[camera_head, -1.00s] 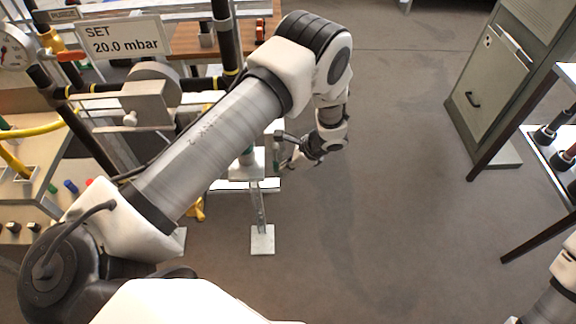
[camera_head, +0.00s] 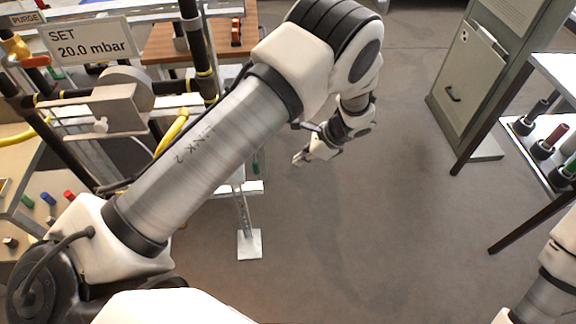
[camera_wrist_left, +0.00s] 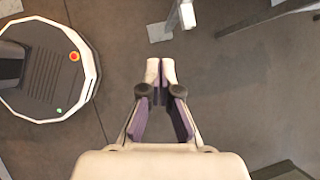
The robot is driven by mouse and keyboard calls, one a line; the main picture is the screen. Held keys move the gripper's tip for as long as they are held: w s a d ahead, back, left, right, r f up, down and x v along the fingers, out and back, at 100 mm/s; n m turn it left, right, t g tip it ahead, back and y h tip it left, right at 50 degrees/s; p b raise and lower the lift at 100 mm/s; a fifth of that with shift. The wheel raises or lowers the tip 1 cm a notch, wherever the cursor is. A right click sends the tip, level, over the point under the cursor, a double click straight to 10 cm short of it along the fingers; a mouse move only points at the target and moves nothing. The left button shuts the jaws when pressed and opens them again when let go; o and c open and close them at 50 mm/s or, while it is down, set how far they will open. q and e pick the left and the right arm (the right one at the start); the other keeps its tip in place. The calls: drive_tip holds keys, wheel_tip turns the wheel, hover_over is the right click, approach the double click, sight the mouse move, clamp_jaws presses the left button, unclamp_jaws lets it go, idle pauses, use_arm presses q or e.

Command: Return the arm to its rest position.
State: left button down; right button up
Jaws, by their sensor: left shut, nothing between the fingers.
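My left arm comes in from the left in the head view and bends down at its elbow. My left gripper (camera_head: 301,157) hangs over the open floor, to the right of a pipe stand (camera_head: 246,215). In the left wrist view the left gripper (camera_wrist_left: 161,68) is shut, its two fingertips together with nothing between them. Bare floor lies beneath the fingers. My right arm shows only in part at the lower right edge of the head view, and its gripper is outside the picture.
A sign (camera_head: 90,42) reading "SET 20.0 mbar" stands by the pipes at upper left. The grey floor (camera_head: 380,230) between is clear.

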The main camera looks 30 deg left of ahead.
use_arm(q)
drive_tip(key=shift+w+d+r, duration=0.35)
drive_tip(key=shift+d+r, duration=0.05)
drive_tip(key=shift+d, duration=0.25)
drive_tip(key=shift+f, duration=0.1)
